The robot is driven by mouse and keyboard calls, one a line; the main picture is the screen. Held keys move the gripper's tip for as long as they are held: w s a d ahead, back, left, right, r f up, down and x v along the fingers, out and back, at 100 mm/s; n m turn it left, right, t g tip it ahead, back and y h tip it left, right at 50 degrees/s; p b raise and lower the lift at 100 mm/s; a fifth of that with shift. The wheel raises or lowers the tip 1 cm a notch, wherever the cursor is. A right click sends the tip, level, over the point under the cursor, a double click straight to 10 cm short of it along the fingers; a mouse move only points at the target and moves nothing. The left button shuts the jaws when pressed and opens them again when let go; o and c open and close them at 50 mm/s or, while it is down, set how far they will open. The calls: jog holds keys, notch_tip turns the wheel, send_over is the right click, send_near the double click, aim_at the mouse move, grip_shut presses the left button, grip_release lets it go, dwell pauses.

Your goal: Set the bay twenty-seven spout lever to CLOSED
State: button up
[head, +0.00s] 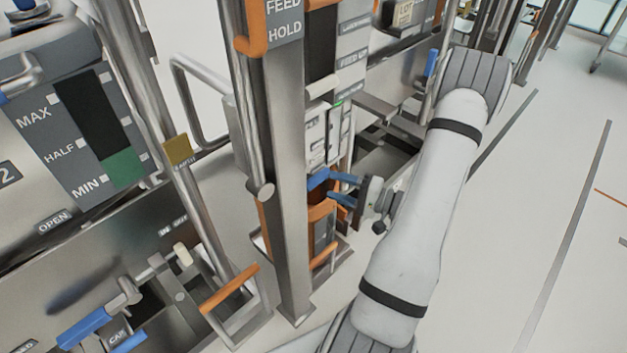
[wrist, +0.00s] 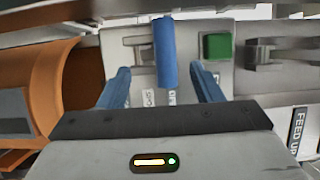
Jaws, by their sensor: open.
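A blue lever handle (wrist: 164,52) points toward me in the wrist view, between the two blue fingers of my gripper (wrist: 163,80). The fingers are open, one on each side, with a visible gap to the handle. Small labels below the handle are partly covered and I cannot read them fully. In the head view my gripper (head: 343,189) reaches left to this blue handle (head: 318,178), behind a steel post. No bay number is readable on this unit, and I cannot tell which setting the lever stands at.
A green square (wrist: 217,46) sits right of the handle, and an orange curved part (wrist: 38,85) stands left. The steel post (head: 275,150) is close to my gripper. Another blue lever (head: 85,328) is on the left bay. Open floor (head: 540,210) lies to the right.

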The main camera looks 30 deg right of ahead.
aim_at(315, 181)
jog(key=x, duration=0.6)
jog(key=shift+w+a, duration=0.1)
jog(key=shift+a, duration=0.2)
